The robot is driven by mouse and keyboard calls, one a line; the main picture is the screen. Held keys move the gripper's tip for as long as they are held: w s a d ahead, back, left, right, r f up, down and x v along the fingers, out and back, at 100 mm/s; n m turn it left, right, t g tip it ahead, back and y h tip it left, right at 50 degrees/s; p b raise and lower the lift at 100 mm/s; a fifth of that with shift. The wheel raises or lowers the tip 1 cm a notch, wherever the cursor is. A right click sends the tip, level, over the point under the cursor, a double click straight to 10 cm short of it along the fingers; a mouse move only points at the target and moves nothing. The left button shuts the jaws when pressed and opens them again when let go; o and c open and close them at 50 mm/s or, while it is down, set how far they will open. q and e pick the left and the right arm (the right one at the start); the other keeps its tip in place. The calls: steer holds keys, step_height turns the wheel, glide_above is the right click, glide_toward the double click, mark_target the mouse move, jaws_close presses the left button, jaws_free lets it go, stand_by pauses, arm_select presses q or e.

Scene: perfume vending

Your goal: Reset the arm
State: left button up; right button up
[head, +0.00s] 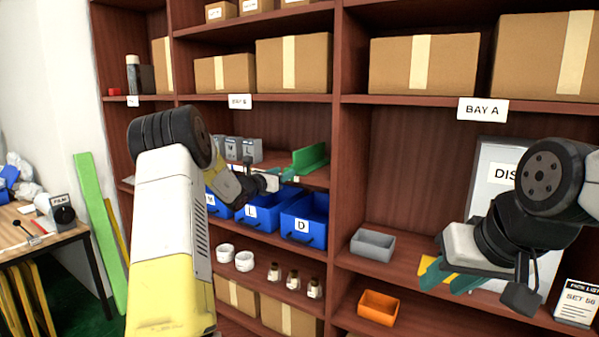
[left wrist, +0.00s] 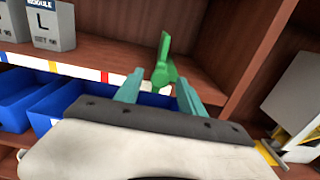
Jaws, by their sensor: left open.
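My left arm reaches toward the middle shelf, and my left gripper (head: 285,176) is in front of it, above the blue bins. In the left wrist view its two teal fingers (left wrist: 161,92) are spread apart with nothing held between them. A green angled piece (head: 311,159) stands on the shelf just beyond the fingers; it also shows in the left wrist view (left wrist: 163,65). My right gripper (head: 452,280) hangs at the right, in front of the lower shelf of bay A. Its teal fingers point down, and its opening is unclear. A yellow piece (head: 437,268) shows beside them.
Blue bins (head: 305,222) sit below the middle shelf, close under my left gripper. Grey boxes (head: 241,149) stand left of the green piece. A grey tray (head: 373,245) and an orange tray (head: 379,304) lie lower right. A shelf upright (head: 337,150) divides the bays.

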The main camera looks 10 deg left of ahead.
arm_select(q)
steer(key=shift+v, duration=0.95)
steer(key=shift+d, duration=0.1)
steer(key=s+d+r+m+g+h, duration=0.4)
steer(key=s+d+r+m, duration=0.2)
steer(key=s+d+m, duration=0.4)
steer(key=s+d+r+m+g, duration=0.1)
steer(key=s+d+m+g, duration=0.6)
steer(key=s, duration=0.8)
steer(key=s+a+f+m+y, duration=0.2)
steer(key=s+m, duration=0.3)
steer(key=s, duration=0.3)
steer(key=s+a+f+m+y, duration=0.2)
steer(key=s+m, duration=0.3)
steer(key=s, duration=0.3)
steer(key=s+a+f+m+y, duration=0.2)
steer(key=s+f+m+y, duration=0.1)
steer(key=s, duration=0.5)
steer(key=m+y, duration=0.1)
steer(key=m, duration=0.1)
steer(key=shift+s+m, duration=0.15)
steer(key=shift+m, duration=0.15)
steer(key=shift+f, duration=0.1)
